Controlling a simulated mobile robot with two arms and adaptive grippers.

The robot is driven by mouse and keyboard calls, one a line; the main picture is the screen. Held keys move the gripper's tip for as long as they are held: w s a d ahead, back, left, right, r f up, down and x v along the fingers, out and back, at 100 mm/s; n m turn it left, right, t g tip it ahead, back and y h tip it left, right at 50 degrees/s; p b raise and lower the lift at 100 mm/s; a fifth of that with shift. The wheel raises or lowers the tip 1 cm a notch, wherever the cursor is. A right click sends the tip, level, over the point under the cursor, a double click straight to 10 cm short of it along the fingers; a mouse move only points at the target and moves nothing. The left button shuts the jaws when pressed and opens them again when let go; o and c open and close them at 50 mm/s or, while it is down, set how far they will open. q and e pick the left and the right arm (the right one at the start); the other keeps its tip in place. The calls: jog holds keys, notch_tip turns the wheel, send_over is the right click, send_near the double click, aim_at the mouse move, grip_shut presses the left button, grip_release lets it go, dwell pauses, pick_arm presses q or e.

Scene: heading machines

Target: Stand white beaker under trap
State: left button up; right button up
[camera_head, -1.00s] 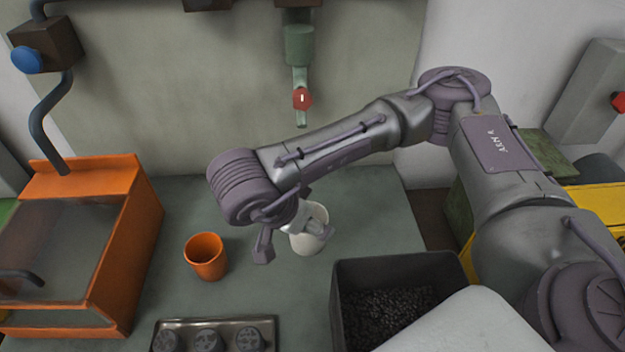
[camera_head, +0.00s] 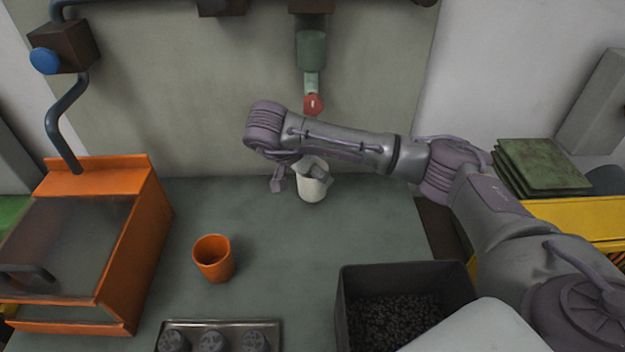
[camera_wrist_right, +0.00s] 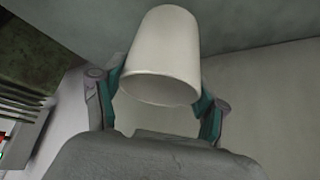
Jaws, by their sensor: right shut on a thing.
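The white beaker (camera_head: 312,186) is upright near the back of the bench, below the green pipe trap (camera_head: 311,48) with the red valve knob (camera_head: 313,104). My right gripper (camera_head: 300,180) is shut on the beaker; one finger shows at its left and one crosses its rim. In the right wrist view the beaker (camera_wrist_right: 163,60) sits between the two teal-lined fingers (camera_wrist_right: 160,100). I cannot tell whether its base touches the bench. The trap's lower end is partly hidden behind my arm. My left gripper is not in view.
An orange cup (camera_head: 213,260) stands on the bench (camera_head: 300,270). An orange cabinet (camera_head: 150,215) is at left, a dark bin of pellets (camera_head: 350,300) at front right. A metal tray (camera_head: 270,328) with dark round pieces is at front.

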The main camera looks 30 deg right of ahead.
notch_tip(320, 180, down, 3)
jog(key=shift+w+f+p, duration=0.1)
jog(key=shift+w+p, duration=0.05)
jog(key=shift+p, duration=0.5)
jog(key=shift+w+d+f, duration=0.15)
jog(key=shift+f, duration=0.15)
jog(key=shift+f, duration=0.15)
jog(key=o, duration=1.1)
jog(key=shift+o, duration=0.2)
